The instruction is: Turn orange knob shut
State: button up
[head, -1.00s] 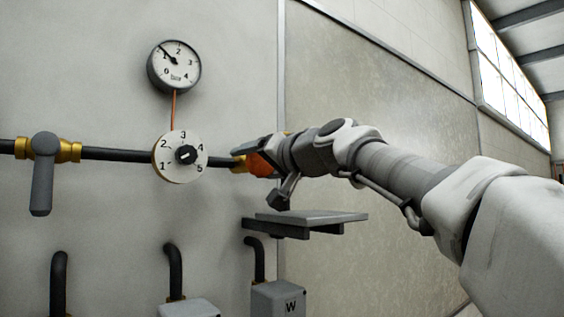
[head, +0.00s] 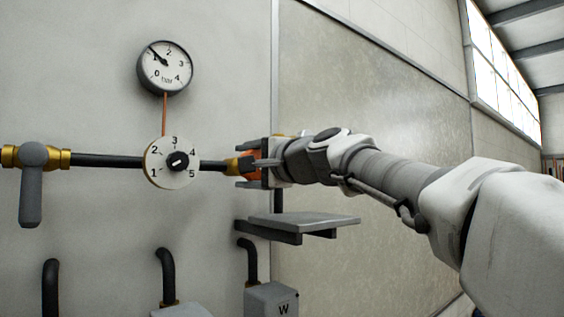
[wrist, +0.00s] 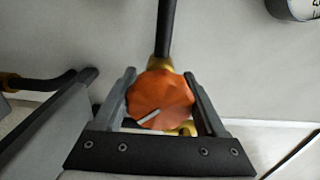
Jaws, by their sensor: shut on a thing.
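The orange knob (wrist: 160,98) shows in the wrist view between the two fingers of my gripper (wrist: 161,88). It has a faceted rim and a pale pointer line on its face, slanting up to the right. A finger lies against each side of it, so my gripper is shut on it. In the head view my gripper (head: 250,170) reaches in from the right to the pipe's right end. Only part of the orange knob (head: 254,157) shows there, behind the gripper. Brass fitting (head: 232,165) shows just left of it.
A numbered dial (head: 160,176) sits on the pipe left of the knob, below a round gauge (head: 165,67). A grey lever valve (head: 32,185) is at far left. A grey shelf (head: 300,222) juts out below my gripper, above a box marked W (head: 272,300).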

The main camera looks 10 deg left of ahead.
jog(key=m+p, duration=0.1)
jog(key=m, duration=0.2)
jog(key=shift+m, duration=0.4)
jog(key=m+p, duration=0.1)
jog(key=m, duration=0.2)
jog(key=shift+m+p, duration=0.3)
jog(key=shift+p, duration=0.05)
jog(key=m, duration=0.6)
jog(key=shift+p, duration=0.35)
jog(key=m, duration=1.3)
jog(key=shift+m, duration=0.4)
jog(key=o, duration=1.3)
jog(key=shift+d, duration=0.1)
